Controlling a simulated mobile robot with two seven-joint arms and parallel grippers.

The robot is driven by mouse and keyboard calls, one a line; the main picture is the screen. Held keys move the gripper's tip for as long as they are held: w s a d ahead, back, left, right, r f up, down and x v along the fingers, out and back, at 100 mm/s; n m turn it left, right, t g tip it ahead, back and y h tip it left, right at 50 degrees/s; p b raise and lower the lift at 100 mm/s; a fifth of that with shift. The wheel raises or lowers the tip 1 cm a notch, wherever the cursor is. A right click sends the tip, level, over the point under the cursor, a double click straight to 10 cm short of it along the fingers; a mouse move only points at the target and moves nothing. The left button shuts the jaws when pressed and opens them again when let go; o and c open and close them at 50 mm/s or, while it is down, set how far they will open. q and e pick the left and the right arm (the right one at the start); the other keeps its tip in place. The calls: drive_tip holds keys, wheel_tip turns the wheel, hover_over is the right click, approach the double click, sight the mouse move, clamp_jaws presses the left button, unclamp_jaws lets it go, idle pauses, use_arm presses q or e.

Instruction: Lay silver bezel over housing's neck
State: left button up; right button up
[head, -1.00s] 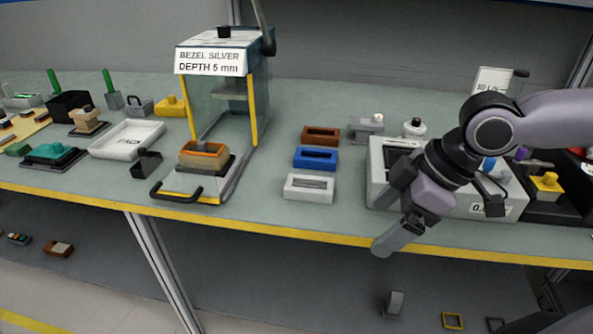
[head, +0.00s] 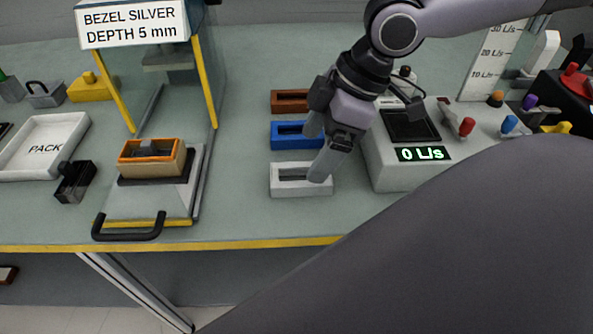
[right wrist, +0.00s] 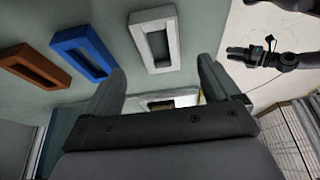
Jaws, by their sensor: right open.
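The silver bezel (head: 296,188) is a pale rectangular frame with a long slot. It lies flat on the bench, nearest the front edge in a row of three frames. It also shows in the right wrist view (right wrist: 138,42). My right gripper (head: 318,149) is open, with one fingertip overlapping the bezel's right end in the head view. In the right wrist view the bezel is beyond the open fingers (right wrist: 158,86), and I cannot tell whether they touch it.
A blue frame (head: 286,135) and a brown frame (head: 289,101) lie behind the bezel. A grey-white meter (head: 395,172) stands close on the right. The fixture with yellow posts (head: 206,80) rises behind the housing. Clear bench separates the housing from the frames.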

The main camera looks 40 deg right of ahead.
sight(304, 170)
drive_tip(key=shift+b+x, duration=0.8)
drive_tip(key=shift+x, duration=2.05)
drive_tip(key=shift+f, duration=0.25)
drive_tip(key=shift+s+d, duration=0.1)
drive_tip(key=c, duration=1.1)
